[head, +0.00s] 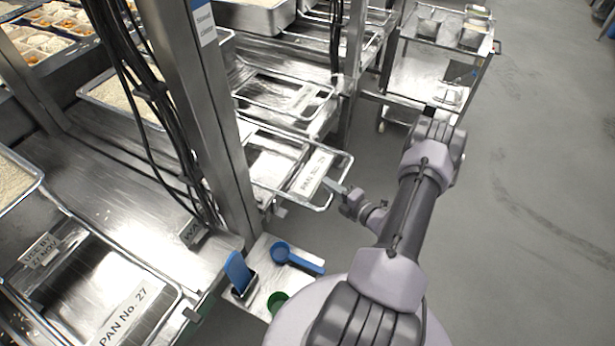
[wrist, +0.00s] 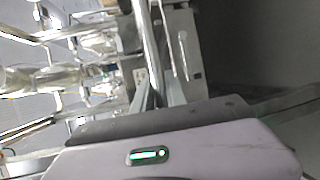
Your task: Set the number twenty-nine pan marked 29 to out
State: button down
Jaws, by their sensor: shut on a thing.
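The pan (head: 254,183) at the middle of the head view is a shallow metal tray with a white label (head: 313,174). The label reads "PAN No. 2" and a last digit I cannot make out clearly. The pan's near end juts out past the rack post over the grey floor. My gripper (head: 333,186) is at the pan's front rim, by the label, and is shut on that rim. In the wrist view the jaws (wrist: 153,95) close around a bright metal bar; the view is tilted and the label does not show.
A pan marked 27 (head: 171,291) lies at the lower left. Another labelled pan (head: 252,98) sits behind. A steel post (head: 215,130) with black cables stands left of the pan. A blue scoop (head: 281,252) lies below. A steel cart (head: 425,75) stands behind; floor at right is clear.

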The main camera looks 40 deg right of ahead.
jog(key=s+d+b, duration=0.1)
jog(key=s+d, duration=0.2)
jog(key=s, duration=0.6)
jog(key=s+d+b, duration=0.1)
jog(key=s+d, duration=0.2)
jog(key=s, duration=0.7)
jog(key=shift+s+d+f, duration=0.2)
jog(key=shift+s+d, duration=0.1)
jog(key=shift+d, duration=0.05)
jog(key=c, duration=1.7)
grip_release()
jog(key=shift+c, duration=0.2)
jog(key=o, duration=0.3)
jog(key=shift+w+d, duration=0.1)
jog(key=shift+d, duration=0.15)
jog(key=shift+o, duration=0.2)
jog(key=shift+a, duration=0.1)
jog(key=s+a+r+p, duration=0.1)
jog(key=s+r+p, duration=0.2)
jog(key=s, duration=1.4)
